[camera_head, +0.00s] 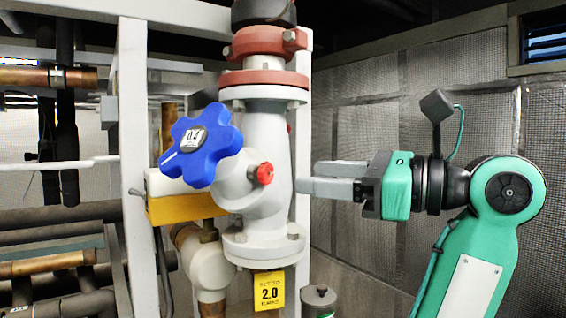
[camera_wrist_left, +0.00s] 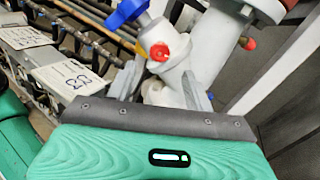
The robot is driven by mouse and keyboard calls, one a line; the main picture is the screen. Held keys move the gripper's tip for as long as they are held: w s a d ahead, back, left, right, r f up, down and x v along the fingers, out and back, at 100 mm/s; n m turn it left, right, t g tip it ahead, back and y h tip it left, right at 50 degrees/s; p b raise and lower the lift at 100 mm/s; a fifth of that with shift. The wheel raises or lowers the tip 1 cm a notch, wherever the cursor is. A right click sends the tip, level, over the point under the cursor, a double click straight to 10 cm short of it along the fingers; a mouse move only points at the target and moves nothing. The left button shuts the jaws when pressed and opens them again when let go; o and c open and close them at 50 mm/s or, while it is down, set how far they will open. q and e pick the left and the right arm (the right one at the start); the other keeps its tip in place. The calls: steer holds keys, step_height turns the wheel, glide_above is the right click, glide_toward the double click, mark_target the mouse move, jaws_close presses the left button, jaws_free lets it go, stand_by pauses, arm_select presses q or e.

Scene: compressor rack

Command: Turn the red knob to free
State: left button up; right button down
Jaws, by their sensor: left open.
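The small red knob (camera_head: 265,173) sits on the side of the light grey valve body (camera_head: 264,135). It also shows in the left wrist view (camera_wrist_left: 160,51), beyond the fingers, with a dark mark on its face. My left gripper (camera_head: 312,178) is at the valve's right side, pointing left, apart from the red knob. Its two grey fingers are spread with nothing held between them; they also show in the left wrist view (camera_wrist_left: 162,72). The knob's exact setting is too small to read. My right gripper is in neither view.
A blue star-shaped handwheel (camera_head: 201,146) stands left of the knob. A yellow tag (camera_head: 269,290) hangs below the valve. A white frame post (camera_head: 132,150) and pipes fill the left. A grey canister (camera_head: 318,300) stands low.

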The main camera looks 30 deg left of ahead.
mark_target(270, 173)
arm_select(q)
steer(key=a, duration=0.2)
steer(key=a+p, duration=0.1)
steer(key=a, duration=0.1)
steer(key=a+p, duration=0.1)
steer(key=a, duration=0.1)
steer(key=shift+s+a, duration=0.3)
steer(key=shift+s, duration=0.1)
steer(key=c, duration=1)
